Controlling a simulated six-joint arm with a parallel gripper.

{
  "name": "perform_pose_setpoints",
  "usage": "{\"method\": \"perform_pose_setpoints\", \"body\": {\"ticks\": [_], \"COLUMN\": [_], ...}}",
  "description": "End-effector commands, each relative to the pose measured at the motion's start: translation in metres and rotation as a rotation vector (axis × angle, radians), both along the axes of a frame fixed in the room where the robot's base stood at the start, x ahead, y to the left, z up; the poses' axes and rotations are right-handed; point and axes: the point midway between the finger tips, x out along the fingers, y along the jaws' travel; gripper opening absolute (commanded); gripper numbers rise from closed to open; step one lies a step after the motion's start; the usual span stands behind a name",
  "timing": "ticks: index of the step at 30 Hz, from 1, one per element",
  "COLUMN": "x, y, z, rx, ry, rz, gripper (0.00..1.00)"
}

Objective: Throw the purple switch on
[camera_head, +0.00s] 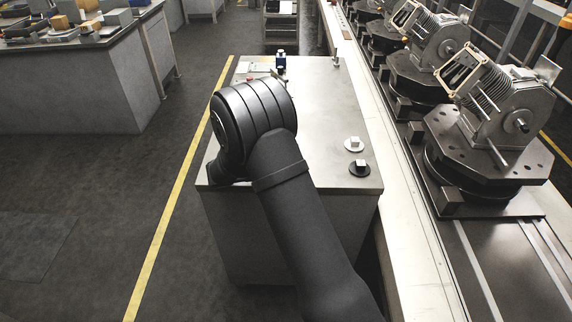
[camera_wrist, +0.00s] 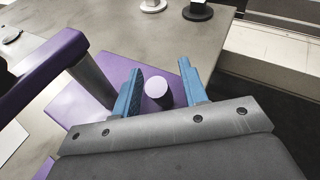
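In the wrist view, a purple base plate (camera_wrist: 170,68) lies on the grey table. A short round post with a pale lilac end (camera_wrist: 157,87) stands up from it. A purple bar (camera_wrist: 40,70) on a grey support rises at the left; I cannot tell which part is the switch's lever. My gripper (camera_wrist: 160,66) has its two blue fingers spread apart, one on each side of the lilac-ended post. Gaps show between the post and both fingers. In the head view my arm hides the purple parts and the gripper.
On the grey table (camera_head: 310,100), a white knob (camera_head: 354,144) and a black-based knob (camera_head: 360,167) stand near the right edge. A small blue-and-black object (camera_head: 281,60) stands at the back. A conveyor with motors (camera_head: 500,100) runs along the right.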

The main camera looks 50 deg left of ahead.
Motion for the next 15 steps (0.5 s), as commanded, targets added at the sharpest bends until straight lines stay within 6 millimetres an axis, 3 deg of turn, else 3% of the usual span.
{"method": "perform_pose_setpoints", "body": {"ticks": [5, 15], "x": [-0.028, -0.106], "y": [0.008, 0.029], "z": [0.009, 0.032], "rx": [0.002, 0.002], "ry": [0.0, 0.0], "rz": [0.004, 0.006], "gripper": [0.4, 0.4]}}
